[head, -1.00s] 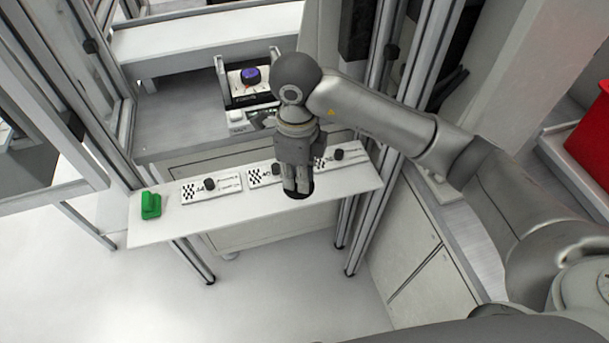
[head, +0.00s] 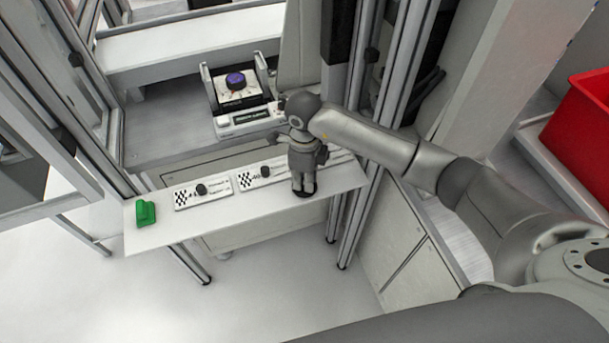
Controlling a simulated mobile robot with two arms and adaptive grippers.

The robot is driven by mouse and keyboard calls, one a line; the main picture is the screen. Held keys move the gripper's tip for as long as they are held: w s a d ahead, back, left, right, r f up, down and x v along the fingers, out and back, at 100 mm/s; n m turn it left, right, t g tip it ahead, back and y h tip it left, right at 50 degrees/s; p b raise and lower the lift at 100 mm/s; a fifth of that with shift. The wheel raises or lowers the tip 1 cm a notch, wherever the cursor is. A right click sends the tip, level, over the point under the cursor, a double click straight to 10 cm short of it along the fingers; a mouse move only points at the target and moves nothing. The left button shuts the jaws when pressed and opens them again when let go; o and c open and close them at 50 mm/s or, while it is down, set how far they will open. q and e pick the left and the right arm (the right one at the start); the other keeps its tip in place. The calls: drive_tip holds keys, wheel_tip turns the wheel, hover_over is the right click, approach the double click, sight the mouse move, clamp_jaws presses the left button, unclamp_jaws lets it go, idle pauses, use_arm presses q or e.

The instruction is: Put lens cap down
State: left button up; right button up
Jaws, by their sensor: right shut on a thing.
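My right gripper (head: 303,184) points down over the right part of the narrow white shelf (head: 170,233). It is shut on the dark round lens cap (head: 305,193), which shows only as a black rim around the fingertips. The cap is close to the shelf top near its front edge; I cannot tell whether it touches. My left gripper is not in view.
Printed labels with small black knobs (head: 201,190) lie along the shelf, partly hidden by my gripper. A green block (head: 145,212) sits at its left end. Behind is a fixture with a purple-topped knob (head: 235,81). A red bin (head: 585,135) stands at right.

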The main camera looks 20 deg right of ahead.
drive_tip(key=shift+f, duration=0.1)
drive_tip(key=o, duration=0.4)
drive_tip(key=shift+f, duration=0.1)
drive_tip(key=o, duration=0.5)
drive_tip(key=shift+c, duration=0.2)
drive_tip(key=shift+r, duration=0.35)
wheel_tip(320, 180, up, 12)
drive_tip(key=b, duration=0.2)
drive_tip(key=shift+f, duration=0.15)
